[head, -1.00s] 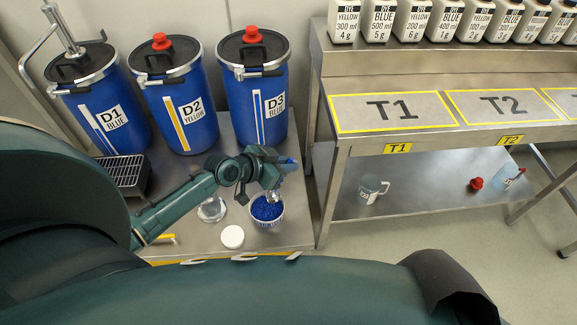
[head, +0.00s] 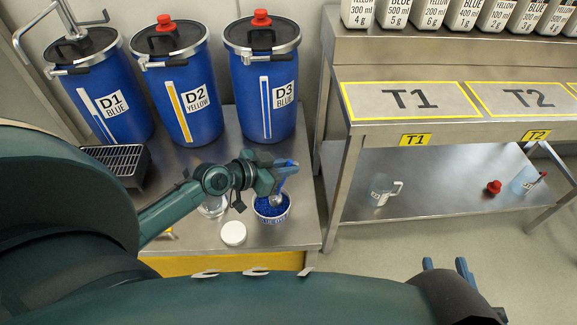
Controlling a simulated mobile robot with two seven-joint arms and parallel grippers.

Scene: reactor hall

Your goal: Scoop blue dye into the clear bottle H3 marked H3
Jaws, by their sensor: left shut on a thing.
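My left gripper (head: 283,172) is shut on a scoop with a blue handle and a shiny metal end (head: 279,185). The scoop points down over a small white tub (head: 271,220) of blue dye (head: 268,206). I cannot tell whether its tip is in the dye. A clear container (head: 211,207) stands left of the tub, partly hidden behind my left arm. No H3 mark is readable on it. A white lid (head: 233,233) lies in front of it. My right gripper (head: 447,267) shows at the lower right, its two blue fingers apart, with nothing visible between them.
Blue drums D1 (head: 117,118), D2 (head: 192,119) and D3 (head: 266,118) stand behind the tub. A black rack (head: 122,162) is at left. The steel bench (head: 350,130) at right has bare T1 and T2 areas. A clear mug (head: 381,188) and a red-capped item (head: 494,187) are on its lower shelf.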

